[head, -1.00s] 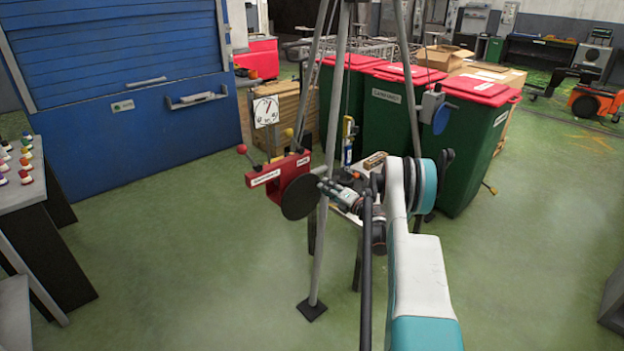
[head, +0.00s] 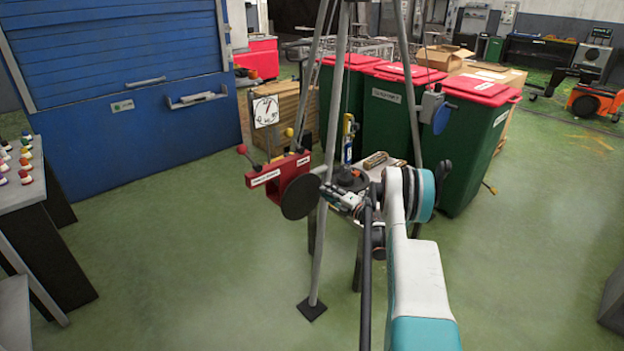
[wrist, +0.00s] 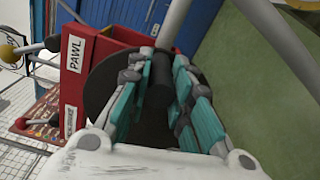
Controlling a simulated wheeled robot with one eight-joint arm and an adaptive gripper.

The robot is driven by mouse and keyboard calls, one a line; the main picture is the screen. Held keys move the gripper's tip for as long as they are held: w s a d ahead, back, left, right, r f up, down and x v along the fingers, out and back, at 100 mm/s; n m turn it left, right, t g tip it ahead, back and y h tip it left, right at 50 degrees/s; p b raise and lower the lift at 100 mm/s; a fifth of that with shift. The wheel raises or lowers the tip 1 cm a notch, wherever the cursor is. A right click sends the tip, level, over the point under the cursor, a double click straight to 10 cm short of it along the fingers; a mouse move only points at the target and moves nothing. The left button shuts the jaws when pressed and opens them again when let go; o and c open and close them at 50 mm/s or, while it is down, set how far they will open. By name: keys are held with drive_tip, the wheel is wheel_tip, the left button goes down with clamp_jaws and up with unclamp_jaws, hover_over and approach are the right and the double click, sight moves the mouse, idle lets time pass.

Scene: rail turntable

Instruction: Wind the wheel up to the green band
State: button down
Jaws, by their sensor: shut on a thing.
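The wheel (head: 301,197) is a dark round disc on the near face of a red winch housing (head: 266,178), which is mounted on a tripod leg. My gripper (head: 331,190) is at the wheel's right side in the head view. In the wrist view, my gripper (wrist: 161,78) has its teal-padded fingers on both sides of a dark cylindrical handle (wrist: 160,92) in front of the wheel (wrist: 103,88), and is shut on it. A white dial (head: 265,111) with a dark pointer hangs behind the winch. I cannot make out a green band on it.
A "PAWL" label (wrist: 75,54) is on the housing, near a yellow-knobbed lever (wrist: 8,52). A red-knobbed lever (head: 242,149) stands at its left. Tripod legs (head: 327,235) rise close to my arm. Green bins (head: 470,150) stand behind. The floor at left (head: 180,240) is clear.

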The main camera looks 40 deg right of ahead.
drive_tip(key=shift+s+f, duration=0.1)
drive_tip(key=shift+f, duration=0.25)
drive_tip(key=shift+a+f, duration=0.1)
drive_tip(key=shift+f, duration=1.15)
drive_tip(key=c, duration=1.8)
unclamp_jaws()
drive_tip(key=o, duration=0.6)
drive_tip(key=shift+f, duration=0.2)
drive_tip(key=shift+r, duration=0.35)
